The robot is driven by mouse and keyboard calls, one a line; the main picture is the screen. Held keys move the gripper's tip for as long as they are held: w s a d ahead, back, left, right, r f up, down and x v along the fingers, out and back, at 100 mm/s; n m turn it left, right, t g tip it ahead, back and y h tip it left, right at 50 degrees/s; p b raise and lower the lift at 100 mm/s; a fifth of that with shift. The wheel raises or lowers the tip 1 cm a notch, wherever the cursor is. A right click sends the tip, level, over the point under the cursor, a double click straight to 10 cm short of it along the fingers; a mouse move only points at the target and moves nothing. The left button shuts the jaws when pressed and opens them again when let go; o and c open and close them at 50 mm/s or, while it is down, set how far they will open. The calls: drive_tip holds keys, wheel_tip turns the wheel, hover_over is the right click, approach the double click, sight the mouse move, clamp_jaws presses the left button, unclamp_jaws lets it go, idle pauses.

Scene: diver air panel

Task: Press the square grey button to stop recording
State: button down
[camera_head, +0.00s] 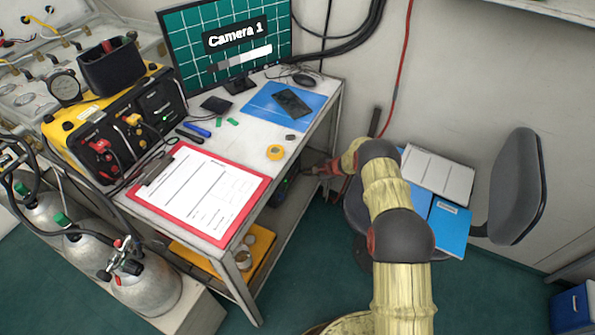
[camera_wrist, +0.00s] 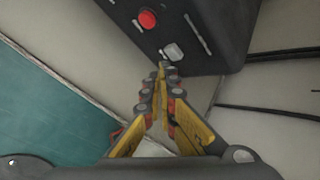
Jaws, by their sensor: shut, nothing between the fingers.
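The square grey button (camera_wrist: 174,52) shows in the wrist view on the face of a dark box (camera_wrist: 210,22). It sits below and right of a round red button (camera_wrist: 147,19). My gripper (camera_wrist: 162,68) is shut and empty. Its fingertips appear just below and left of the grey button, close to the box's edge; I cannot tell whether they touch it. In the head view my gripper (camera_head: 318,170) reaches in beside the table's right side, below the tabletop. The grey button cannot be made out in that view.
The table (camera_head: 262,152) holds a red clipboard (camera_head: 258,193), a roll of orange tape (camera_head: 275,152) and a monitor (camera_head: 225,45) reading "Camera 1". A chair (camera_head: 517,185) stands at right. A table leg (camera_head: 238,285) and lower shelf (camera_head: 290,215) are near my arm.

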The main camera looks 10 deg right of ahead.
drive_tip(key=shift+d, duration=0.1)
drive_tip(key=s+d, duration=0.1)
drive_tip(key=d, duration=0.1)
drive_tip(key=s+d, duration=0.2)
idle(0.7)
idle(0.6)
